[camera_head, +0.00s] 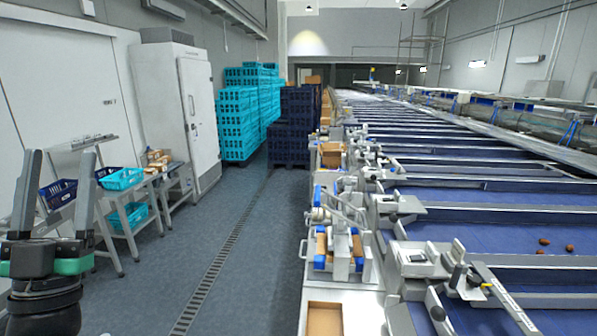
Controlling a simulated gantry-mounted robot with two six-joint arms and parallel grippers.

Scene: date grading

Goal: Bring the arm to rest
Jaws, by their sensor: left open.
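My left gripper (56,187) is at the far left, raised over the aisle floor. Its two dark fingers point up and stand apart with nothing between them, so it is open and empty. Behind it, in the picture, is a grey rack. My right gripper is not in view.
A white cabinet (172,110) and stacked turquoise crates (237,124) stand beyond. The sorting line (480,235) with a few dates (570,248) fills the right. The aisle floor (240,245) is clear.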

